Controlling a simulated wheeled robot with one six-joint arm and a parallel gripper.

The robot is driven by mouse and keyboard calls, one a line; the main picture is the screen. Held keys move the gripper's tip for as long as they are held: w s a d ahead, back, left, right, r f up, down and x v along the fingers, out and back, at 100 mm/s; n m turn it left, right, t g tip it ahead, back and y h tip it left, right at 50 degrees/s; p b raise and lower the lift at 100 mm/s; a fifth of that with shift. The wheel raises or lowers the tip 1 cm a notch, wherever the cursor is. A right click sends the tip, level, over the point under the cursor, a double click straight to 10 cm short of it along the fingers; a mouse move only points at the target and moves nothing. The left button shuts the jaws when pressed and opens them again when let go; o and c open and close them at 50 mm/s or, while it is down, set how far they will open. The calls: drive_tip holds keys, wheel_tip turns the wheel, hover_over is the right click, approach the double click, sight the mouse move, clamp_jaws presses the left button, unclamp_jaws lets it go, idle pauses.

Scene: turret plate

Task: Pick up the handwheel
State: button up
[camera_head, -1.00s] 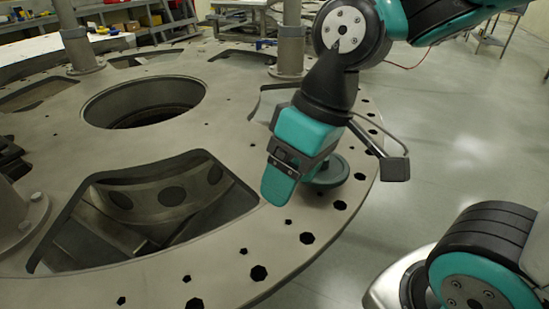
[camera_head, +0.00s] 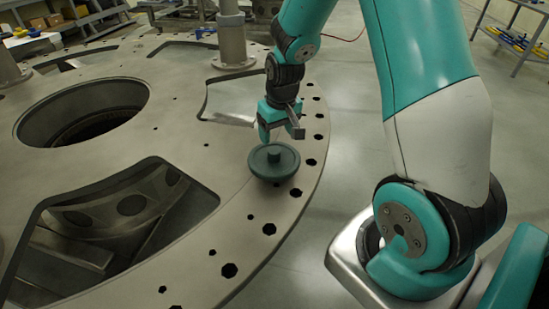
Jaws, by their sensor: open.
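The handwheel (camera_head: 274,164) is a dark grey-green disc with a raised hub on top. It lies on the outer part of the grey turret plate (camera_head: 222,173), inside the row of rim holes. My gripper (camera_head: 268,134) is open just behind the handwheel in the picture, pointing down. The other finger is mostly hidden.
The plate has a large cut-out (camera_head: 95,236) at lower left and a round central opening (camera_head: 75,112). An upright post (camera_head: 233,40) stands behind my gripper. Shelving with blue and yellow items (camera_head: 515,42) is far off at the upper right. Floor right of the plate is clear.

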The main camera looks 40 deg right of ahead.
sight(274, 150)
drive_tip(key=shift+w+a+f+p, duration=0.2)
drive_tip(key=shift+f+p, duration=0.25)
drive_tip(key=shift+f, duration=1.15)
drive_tip(key=shift+w+a+f+p, duration=0.15)
drive_tip(key=shift+f+p, duration=0.25)
drive_tip(key=shift+f, duration=1.2)
drive_tip(key=shift+d, duration=0.1)
clamp_jaws()
